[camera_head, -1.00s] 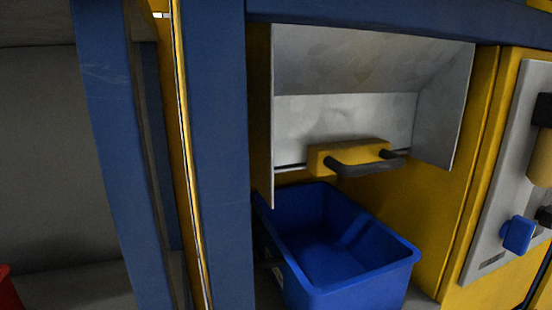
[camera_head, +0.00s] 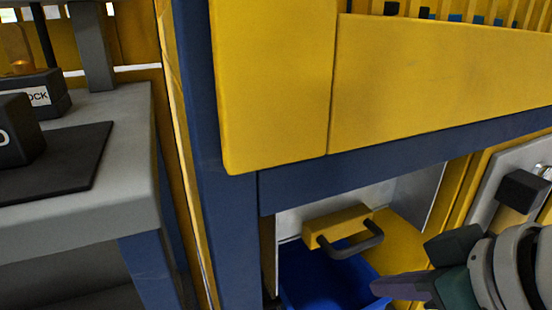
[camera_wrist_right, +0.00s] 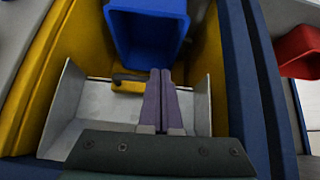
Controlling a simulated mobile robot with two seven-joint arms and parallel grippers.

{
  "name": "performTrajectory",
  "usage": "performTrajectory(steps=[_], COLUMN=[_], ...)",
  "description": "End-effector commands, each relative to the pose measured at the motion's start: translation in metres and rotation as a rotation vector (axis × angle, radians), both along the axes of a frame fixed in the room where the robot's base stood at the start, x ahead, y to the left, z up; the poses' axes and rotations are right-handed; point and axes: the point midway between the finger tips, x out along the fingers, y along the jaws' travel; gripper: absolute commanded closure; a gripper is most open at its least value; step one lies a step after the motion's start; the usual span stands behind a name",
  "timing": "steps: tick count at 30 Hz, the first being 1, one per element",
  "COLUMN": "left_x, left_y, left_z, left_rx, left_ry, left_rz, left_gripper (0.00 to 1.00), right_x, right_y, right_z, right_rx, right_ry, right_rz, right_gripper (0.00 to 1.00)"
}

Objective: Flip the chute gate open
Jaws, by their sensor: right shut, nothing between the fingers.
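The chute gate (camera_head: 337,224) is a yellow block with a dark bar handle (camera_head: 358,245) at the lower edge of the grey metal chute (camera_head: 405,195). My right gripper (camera_head: 378,287) comes in from the lower right, below and to the right of the handle, apart from it in the head view. In the right wrist view my shut, empty purple fingers (camera_wrist_right: 160,75) point toward the blue bin, with the yellow gate block (camera_wrist_right: 128,84) just left of them. The fingers hide part of the gate there; I cannot tell whether they touch it. My left gripper is not in view.
A blue bin (camera_head: 303,272) stands under the gate, also in the right wrist view (camera_wrist_right: 145,40). Chute side walls and blue frame posts (camera_head: 215,220) bound the opening. A panel with a dark knob (camera_head: 520,190) is right; a grey table (camera_head: 140,150) is left.

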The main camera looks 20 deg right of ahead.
Motion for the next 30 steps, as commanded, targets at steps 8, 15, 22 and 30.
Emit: performTrajectory(steps=[8, 15, 22, 30], left_x=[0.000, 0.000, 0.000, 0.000], left_y=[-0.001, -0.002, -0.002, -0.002], left_z=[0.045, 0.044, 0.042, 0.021], left_rx=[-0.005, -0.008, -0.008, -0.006], left_ry=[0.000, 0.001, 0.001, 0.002], left_rz=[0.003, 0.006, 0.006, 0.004], left_gripper=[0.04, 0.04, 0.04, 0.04], right_x=[0.022, 0.024, 0.025, 0.053], right_y=[-0.012, -0.013, -0.013, -0.011], right_z=[0.053, 0.053, 0.050, 0.018], right_rx=[0.027, 0.032, 0.031, 0.032], right_ry=[-0.062, -0.067, -0.066, -0.069], right_rz=[-0.015, -0.019, -0.018, -0.019], right_gripper=[1.00, 1.00, 1.00, 1.00])
